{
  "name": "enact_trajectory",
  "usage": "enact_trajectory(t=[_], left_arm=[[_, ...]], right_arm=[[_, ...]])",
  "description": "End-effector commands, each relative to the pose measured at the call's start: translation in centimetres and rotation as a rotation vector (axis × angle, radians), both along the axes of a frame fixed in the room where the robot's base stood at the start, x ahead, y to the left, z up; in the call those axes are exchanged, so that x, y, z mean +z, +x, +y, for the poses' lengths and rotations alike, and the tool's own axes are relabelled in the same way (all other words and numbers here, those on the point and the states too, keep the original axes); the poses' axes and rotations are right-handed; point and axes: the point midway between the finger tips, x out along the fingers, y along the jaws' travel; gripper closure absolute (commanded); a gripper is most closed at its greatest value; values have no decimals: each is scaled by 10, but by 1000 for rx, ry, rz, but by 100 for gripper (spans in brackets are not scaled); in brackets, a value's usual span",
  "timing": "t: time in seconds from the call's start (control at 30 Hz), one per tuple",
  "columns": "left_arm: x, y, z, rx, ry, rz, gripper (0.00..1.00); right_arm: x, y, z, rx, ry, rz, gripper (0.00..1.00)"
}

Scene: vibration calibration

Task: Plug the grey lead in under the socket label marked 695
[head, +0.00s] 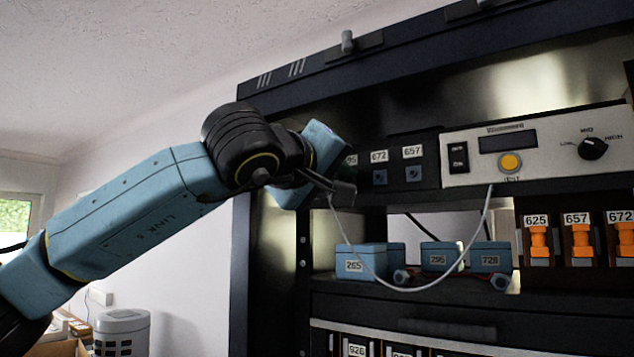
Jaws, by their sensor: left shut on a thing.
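The grey lead (400,288) hangs in a loop from the cream control unit to my left gripper. My left gripper (340,188) is shut on the lead's end, in front of the rack and just below the left end of the socket row. The plug itself is mostly hidden by the fingers. The socket label at the row's left end (351,160) is partly covered by my gripper; only its last digits show, seemingly 95. The socket under it is hidden. To its right are labels 672 (379,156) and 657 (412,152), each above a blue socket. My right gripper is out of view.
The cream control unit (545,145) has a dial and yellow button. Blue boxes labelled 265 (361,262), 295 and 728 stand on the shelf below. Orange parts under labels 625, 657 and 672 stand at right. The rack's left post (243,270) is close to my arm.

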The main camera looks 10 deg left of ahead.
Motion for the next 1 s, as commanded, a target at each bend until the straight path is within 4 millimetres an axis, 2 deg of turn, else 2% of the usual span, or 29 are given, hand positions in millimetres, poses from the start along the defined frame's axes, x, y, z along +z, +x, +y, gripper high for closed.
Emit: enact_trajectory(t=[0.4,0.43,0.6,1.0], left_arm=[[2,-1,1,1,57,-28,100],[3,-1,1,1,57,-28,81],[2,0,0,0,57,-25,58],[0,-4,1,0,57,-22,56]], right_arm=[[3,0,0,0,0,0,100],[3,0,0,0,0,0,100],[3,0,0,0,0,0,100],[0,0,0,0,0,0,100]])
